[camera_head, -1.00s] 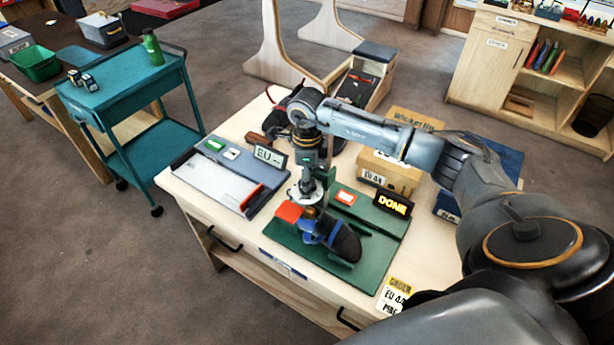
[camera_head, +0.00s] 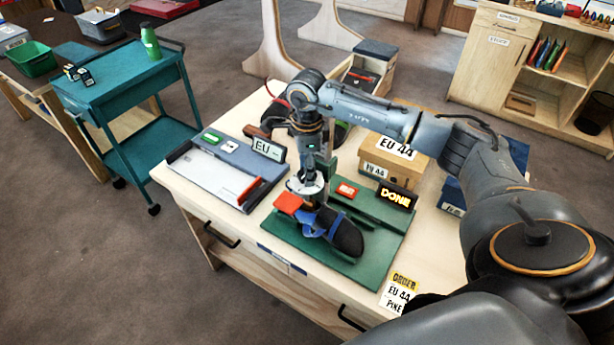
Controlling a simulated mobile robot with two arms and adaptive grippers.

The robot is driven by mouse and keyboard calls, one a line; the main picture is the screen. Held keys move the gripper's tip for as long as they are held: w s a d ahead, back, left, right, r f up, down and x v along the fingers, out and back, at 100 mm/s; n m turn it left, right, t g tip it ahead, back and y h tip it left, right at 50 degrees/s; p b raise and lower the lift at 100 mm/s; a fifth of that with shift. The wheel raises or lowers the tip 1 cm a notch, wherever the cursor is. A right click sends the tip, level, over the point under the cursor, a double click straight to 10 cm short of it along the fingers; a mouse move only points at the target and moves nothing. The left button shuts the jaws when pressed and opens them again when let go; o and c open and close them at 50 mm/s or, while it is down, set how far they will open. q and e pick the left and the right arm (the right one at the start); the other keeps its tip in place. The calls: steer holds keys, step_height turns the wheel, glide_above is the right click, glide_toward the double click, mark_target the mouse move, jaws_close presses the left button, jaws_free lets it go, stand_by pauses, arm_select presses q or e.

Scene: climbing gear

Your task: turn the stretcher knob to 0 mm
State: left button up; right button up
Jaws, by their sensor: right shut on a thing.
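The stretcher is a green base (camera_head: 352,265) on the workbench, with a lit sign reading DONE (camera_head: 396,195) and a red button (camera_head: 347,190). A dark shoe with blue straps (camera_head: 335,230) lies on it. My right gripper (camera_head: 306,200) points down at the shoe's left end, next to an orange-red piece (camera_head: 288,203). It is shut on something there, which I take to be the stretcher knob. The knob is mostly hidden, and I cannot read its setting. My left gripper is not in view.
A grey measuring device with an EU display (camera_head: 267,149) stands left of the stretcher. Cardboard boxes marked EU 44 (camera_head: 375,171) and a blue box (camera_head: 452,197) stand behind it. An order card (camera_head: 398,292) is at the front right. A teal cart (camera_head: 120,85) stands left, across open floor.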

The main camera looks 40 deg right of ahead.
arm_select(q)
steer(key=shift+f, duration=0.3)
arm_select(e)
steer(key=shift+f+n, duration=0.1)
steer(key=shift+n, duration=0.2)
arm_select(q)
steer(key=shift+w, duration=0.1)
arm_select(e)
steer(key=o, duration=1.2)
steer(key=shift+c, duration=0.2)
steer(key=shift+r, duration=0.3)
step_height(320, 180, up, 12)
steer(key=shift+f, duration=0.25)
